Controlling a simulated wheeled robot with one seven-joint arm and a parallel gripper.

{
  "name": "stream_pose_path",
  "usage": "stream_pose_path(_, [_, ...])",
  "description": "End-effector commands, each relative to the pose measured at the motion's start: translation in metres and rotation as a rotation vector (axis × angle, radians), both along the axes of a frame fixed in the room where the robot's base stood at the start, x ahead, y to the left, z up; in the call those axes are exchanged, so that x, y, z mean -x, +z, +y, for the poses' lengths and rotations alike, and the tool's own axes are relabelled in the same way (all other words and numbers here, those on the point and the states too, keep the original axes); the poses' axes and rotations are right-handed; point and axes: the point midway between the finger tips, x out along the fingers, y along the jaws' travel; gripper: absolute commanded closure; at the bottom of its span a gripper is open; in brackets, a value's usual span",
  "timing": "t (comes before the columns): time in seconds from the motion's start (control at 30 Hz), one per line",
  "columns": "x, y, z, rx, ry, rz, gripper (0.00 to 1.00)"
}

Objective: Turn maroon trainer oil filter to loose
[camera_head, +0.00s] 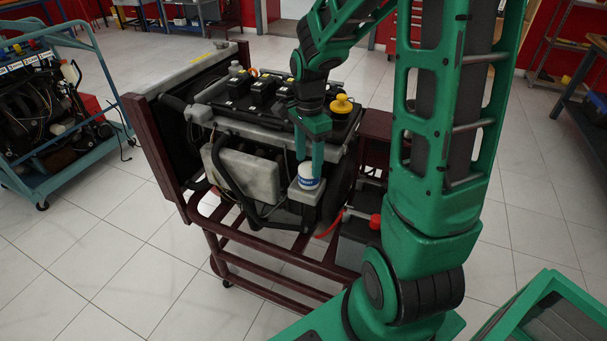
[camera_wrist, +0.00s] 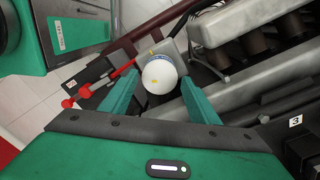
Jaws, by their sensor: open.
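The maroon trainer (camera_head: 180,155) is a maroon frame on wheels that carries an engine, in the middle of the head view. Its oil filter (camera_head: 308,174) is a white canister with a blue band, upright on a grey block at the engine's near side. In the wrist view the filter (camera_wrist: 160,75) shows from its white domed end, with a small yellow mark. My gripper (camera_head: 308,160) reaches down to the filter from above. In the wrist view my green fingers (camera_wrist: 160,96) are apart, one on each side of the filter; I cannot tell whether they touch it.
A yellow cap (camera_head: 342,104) stands on the engine close to my wrist. A battery with a red terminal (camera_head: 375,221) sits right of the filter, with a red cable beside it. A blue-framed trainer (camera_head: 62,150) stands at left. The tiled floor in front is clear.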

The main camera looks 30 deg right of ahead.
Motion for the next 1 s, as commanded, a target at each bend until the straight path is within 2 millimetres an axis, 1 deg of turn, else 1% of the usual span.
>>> stream_pose_path(0.03, [0.001,-0.01,0.0,-0.001,0.0,0.004,0.44])
stream_pose_path(0.1, [0.001,-0.021,0.0,-0.001,0.0,0.004,0.44])
stream_pose_path(0.3, [0.001,-0.044,0.0,0.0,0.0,0.002,0.44])
stream_pose_path(0.47, [0.001,-0.051,0.0,0.001,0.001,0.0,0.44])
stream_pose_path(0.73, [0.001,-0.052,0.0,0.001,0.001,0.0,0.44])
stream_pose_path(0.77, [0.001,-0.052,0.0,0.001,0.001,-0.001,0.52])
stream_pose_path(0.8, [0.001,-0.052,0.0,0.001,0.001,0.0,0.61])
stream_pose_path(0.87, [0.001,-0.052,0.0,0.001,0.001,0.0,0.75])
stream_pose_path(0.9, [0.001,-0.052,0.0,0.001,0.001,0.0,0.75])
stream_pose_path(0.93, [0.002,-0.052,0.015,0.001,0.008,0.001,0.75])
stream_pose_path(1.0, [0.001,-0.052,0.007,0.0,0.004,0.0,0.75])
